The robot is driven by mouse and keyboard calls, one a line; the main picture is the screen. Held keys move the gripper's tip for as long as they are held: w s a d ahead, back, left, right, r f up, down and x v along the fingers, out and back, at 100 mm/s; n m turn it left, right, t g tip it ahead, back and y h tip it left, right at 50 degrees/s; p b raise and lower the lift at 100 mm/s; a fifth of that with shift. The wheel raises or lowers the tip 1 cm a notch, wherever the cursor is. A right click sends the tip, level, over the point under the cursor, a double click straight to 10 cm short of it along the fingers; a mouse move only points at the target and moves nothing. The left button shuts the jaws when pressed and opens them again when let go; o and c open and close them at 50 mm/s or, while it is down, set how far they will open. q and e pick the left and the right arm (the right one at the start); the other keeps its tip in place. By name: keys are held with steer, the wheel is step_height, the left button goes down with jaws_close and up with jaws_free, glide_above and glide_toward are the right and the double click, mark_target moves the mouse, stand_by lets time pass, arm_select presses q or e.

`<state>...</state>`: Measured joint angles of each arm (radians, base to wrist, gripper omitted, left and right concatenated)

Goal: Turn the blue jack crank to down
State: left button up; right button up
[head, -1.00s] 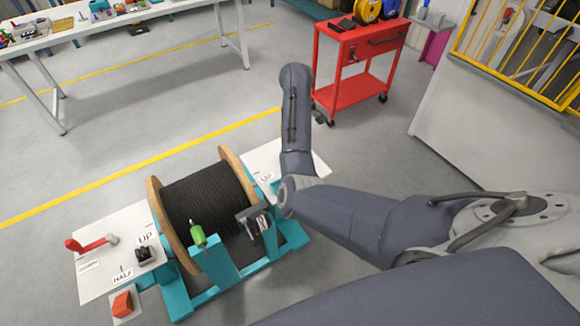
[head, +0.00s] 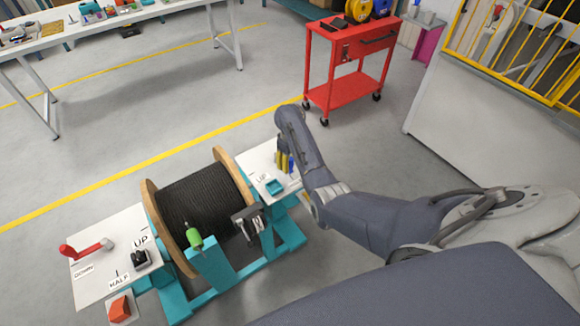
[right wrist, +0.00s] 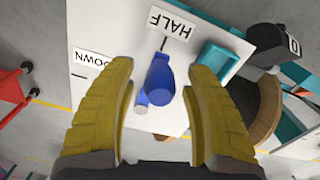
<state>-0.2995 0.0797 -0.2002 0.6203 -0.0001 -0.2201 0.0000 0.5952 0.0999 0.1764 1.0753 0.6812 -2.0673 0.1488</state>
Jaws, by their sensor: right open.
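The blue jack crank (right wrist: 158,82) shows in the right wrist view on a white panel (right wrist: 110,25). In the head view my right gripper (head: 284,161) is over the right-hand panel, with the blue crank (head: 291,164) barely visible. My left gripper is out of view.
A black cable reel (head: 205,205) on a teal stand is left of the panel. A red crank (head: 82,250) sits on the left-hand panel (head: 92,286). A red cart (head: 345,90) stands behind my right arm. A teal block (head: 275,187) is on the right-hand panel.

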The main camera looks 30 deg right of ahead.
steer(key=shift+f, duration=1.25)
steer(key=shift+c, duration=0.4)
jaws_close()
